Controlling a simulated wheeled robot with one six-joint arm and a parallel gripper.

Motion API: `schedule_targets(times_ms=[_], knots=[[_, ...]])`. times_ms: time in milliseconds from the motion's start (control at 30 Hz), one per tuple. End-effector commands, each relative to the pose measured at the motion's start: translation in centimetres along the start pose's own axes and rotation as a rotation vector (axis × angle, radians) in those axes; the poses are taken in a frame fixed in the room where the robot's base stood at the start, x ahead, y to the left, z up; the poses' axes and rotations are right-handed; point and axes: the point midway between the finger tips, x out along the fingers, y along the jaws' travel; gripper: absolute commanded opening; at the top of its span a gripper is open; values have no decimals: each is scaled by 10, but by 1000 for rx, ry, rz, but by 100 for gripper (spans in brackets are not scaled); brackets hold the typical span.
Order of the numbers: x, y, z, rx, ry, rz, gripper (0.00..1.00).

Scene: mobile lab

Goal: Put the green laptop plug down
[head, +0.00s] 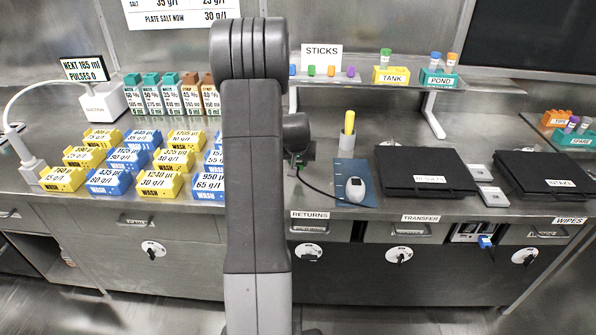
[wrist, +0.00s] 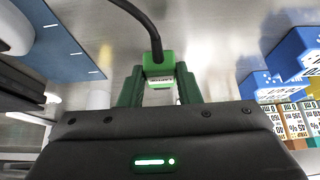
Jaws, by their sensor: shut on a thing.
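The green laptop plug (wrist: 158,66) sits between the two green fingers of my gripper (wrist: 160,82) in the wrist view. The fingers are shut on its sides. A black cable (wrist: 138,16) leaves the plug at its far end. In the head view my gripper (head: 301,158) is mostly hidden behind my arm, over the steel counter (head: 255,202). The cable (head: 318,190) curves from there toward the blue mat. Whether the plug touches the counter I cannot tell.
A blue mat (head: 366,172) with a white device (head: 356,190) lies right of my gripper. Beyond are a closed black laptop (head: 425,165) and another (head: 550,170). Yellow boxes (head: 160,180) and blue boxes (head: 108,180) fill the left.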

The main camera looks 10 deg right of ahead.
Motion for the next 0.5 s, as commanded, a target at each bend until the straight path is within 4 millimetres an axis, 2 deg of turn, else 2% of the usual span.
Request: schedule_targets(times_ms=[167,333,500], knots=[[12,0,8,1,-2,0,7],[33,0,20,0,-3,0,7],[37,0,21,0,1,0,7]])
